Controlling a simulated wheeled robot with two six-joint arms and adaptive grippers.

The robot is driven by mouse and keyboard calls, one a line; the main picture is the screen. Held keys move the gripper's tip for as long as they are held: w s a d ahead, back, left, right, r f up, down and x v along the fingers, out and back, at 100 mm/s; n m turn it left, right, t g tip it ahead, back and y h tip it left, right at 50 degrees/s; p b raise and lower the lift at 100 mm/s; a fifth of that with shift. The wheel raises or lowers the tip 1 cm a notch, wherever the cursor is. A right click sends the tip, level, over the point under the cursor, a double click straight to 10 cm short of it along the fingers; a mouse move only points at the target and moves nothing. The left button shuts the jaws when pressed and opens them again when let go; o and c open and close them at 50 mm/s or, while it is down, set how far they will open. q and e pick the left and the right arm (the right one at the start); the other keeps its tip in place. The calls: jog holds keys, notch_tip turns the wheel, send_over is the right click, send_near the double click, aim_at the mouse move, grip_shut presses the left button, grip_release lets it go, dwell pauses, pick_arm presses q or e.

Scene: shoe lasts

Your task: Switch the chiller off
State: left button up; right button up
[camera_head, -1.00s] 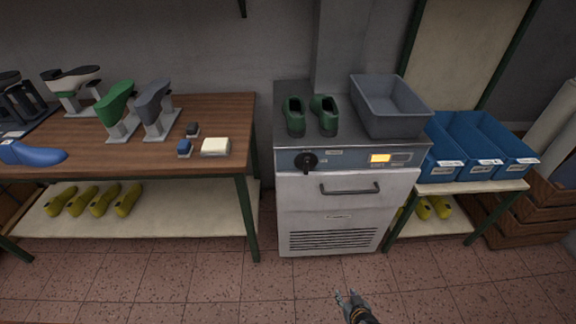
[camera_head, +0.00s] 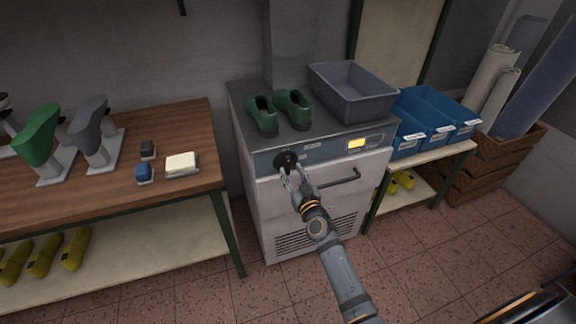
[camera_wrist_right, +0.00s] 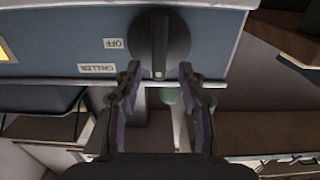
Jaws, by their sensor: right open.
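The chiller (camera_head: 262,205) is a pale cabinet with a blue-grey control panel (camera_head: 322,150) along its top front. A black round knob (camera_head: 286,160) sits at the panel's left, and in the right wrist view the knob (camera_wrist_right: 172,35) has a raised ridge, upright in the picture, with a pale mark at its lower end. An upside-down OFF label (camera_wrist_right: 115,43) is beside it, above a CHILLER label (camera_wrist_right: 97,68). My left gripper is out of view.
Green shoes (camera_head: 277,109) and a grey bin (camera_head: 352,95) stand on the chiller. A bar handle (camera_head: 340,180) crosses its front below the panel. A wooden bench (camera_head: 110,190) with shoe lasts is left; blue bins (camera_head: 420,118) are right.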

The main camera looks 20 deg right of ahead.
aim_at(289, 165)
jog(key=shift+w, duration=1.85)
jog(key=shift+c, duration=0.5)
grip_shut()
